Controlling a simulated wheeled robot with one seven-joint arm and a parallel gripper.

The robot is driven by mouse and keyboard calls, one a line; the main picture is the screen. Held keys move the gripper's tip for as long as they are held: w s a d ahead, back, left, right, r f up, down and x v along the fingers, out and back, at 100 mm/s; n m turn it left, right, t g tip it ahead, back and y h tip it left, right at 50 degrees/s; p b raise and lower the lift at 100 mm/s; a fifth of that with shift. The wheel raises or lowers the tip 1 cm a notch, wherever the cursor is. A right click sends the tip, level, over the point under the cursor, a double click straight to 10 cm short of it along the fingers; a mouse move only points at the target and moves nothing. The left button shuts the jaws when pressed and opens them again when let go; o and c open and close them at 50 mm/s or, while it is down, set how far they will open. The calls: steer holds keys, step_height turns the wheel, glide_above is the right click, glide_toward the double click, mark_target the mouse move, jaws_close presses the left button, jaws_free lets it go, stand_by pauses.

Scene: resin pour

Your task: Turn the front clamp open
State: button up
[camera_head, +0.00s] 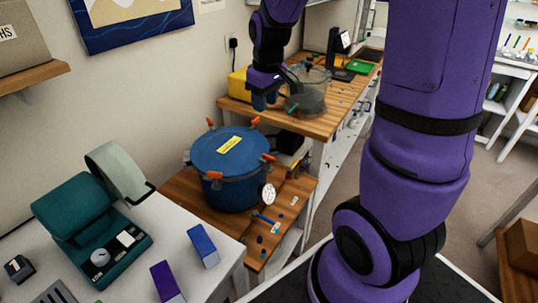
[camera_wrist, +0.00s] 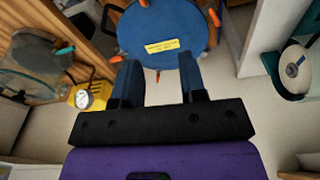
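The blue pot (camera_head: 229,185) stands on a low wooden bench, its round lid carrying a yellow label (camera_head: 230,144). Orange-handled clamps sit around its rim: one at the near left (camera_head: 214,175), one at the right (camera_head: 268,157), and two at the back. I cannot tell for certain which is the front clamp. In the wrist view the lid (camera_wrist: 160,25) lies beyond my fingers, and one orange handle (camera_wrist: 158,75) shows between them. My gripper (camera_wrist: 160,85) is open and empty, apart from the pot. In the head view my gripper (camera_head: 265,98) is above and behind the pot.
A yellow device (camera_head: 239,85) and a glass chamber (camera_head: 307,92) stand on the higher bench near my gripper. A pressure gauge (camera_head: 267,194) sticks out from the pot's right side. A teal machine (camera_head: 90,225) and purple and blue boxes occupy the white table at left.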

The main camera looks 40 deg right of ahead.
steer(key=n+g, duration=0.1)
steer(key=g, duration=0.1)
glide_above(269, 156)
step_height(269, 156, down, 13)
step_height(269, 156, down, 10)
steer(key=shift+w+f, duration=0.1)
steer(key=shift+f, duration=0.15)
jaws_close()
